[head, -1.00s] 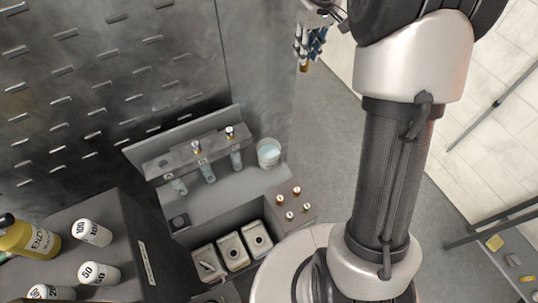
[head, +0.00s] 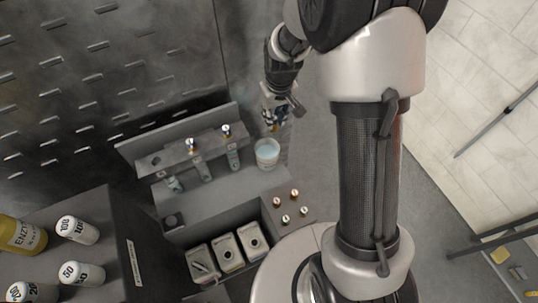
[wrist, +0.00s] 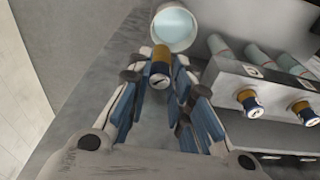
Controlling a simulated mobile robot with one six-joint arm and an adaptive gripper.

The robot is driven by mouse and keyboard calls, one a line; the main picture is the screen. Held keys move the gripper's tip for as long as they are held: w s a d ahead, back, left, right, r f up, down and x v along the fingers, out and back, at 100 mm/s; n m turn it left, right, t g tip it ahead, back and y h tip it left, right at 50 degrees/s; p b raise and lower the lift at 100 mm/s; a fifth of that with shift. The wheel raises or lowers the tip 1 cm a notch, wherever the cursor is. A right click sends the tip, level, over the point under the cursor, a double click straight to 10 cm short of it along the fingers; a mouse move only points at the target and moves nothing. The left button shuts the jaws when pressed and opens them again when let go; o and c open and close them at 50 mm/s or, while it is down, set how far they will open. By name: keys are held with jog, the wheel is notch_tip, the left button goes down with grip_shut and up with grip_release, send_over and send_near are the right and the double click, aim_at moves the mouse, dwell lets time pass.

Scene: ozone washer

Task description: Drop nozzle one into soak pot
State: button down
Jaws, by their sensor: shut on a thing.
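My gripper (wrist: 160,82) is shut on a nozzle with a gold band and a dark blue end (wrist: 160,66), seen between the blue finger pads in the wrist view. In the head view my gripper (head: 273,117) hangs just above and beyond the soak pot. The soak pot (head: 267,153) is a pale round cup of light blue liquid at the right end of the grey bench. In the wrist view the pot (wrist: 173,27) is just past the held nozzle, which overlaps its near rim in the picture. I cannot tell the height between them.
A grey rack (head: 175,157) left of the pot holds two more nozzles above tubes; one position has no nozzle on top. White containers (head: 77,229) and a yellow bottle (head: 20,234) stand at the left.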

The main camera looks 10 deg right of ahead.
aim_at(273, 131)
jog(key=shift+s+a+f, duration=0.15)
jog(key=shift+s+f, duration=0.1)
jog(key=shift+f, duration=0.35)
notch_tip(273, 131, down, 6)
jog(key=b, duration=0.4)
jog(key=shift+r, duration=0.25)
jog(key=c, duration=1.4)
grip_release()
jog(key=shift+o, duration=0.2)
jog(key=shift+r, duration=0.1)
notch_tip(273, 131, up, 12)
jog(key=s, duration=0.1)
jog(key=shift+s, duration=0.35)
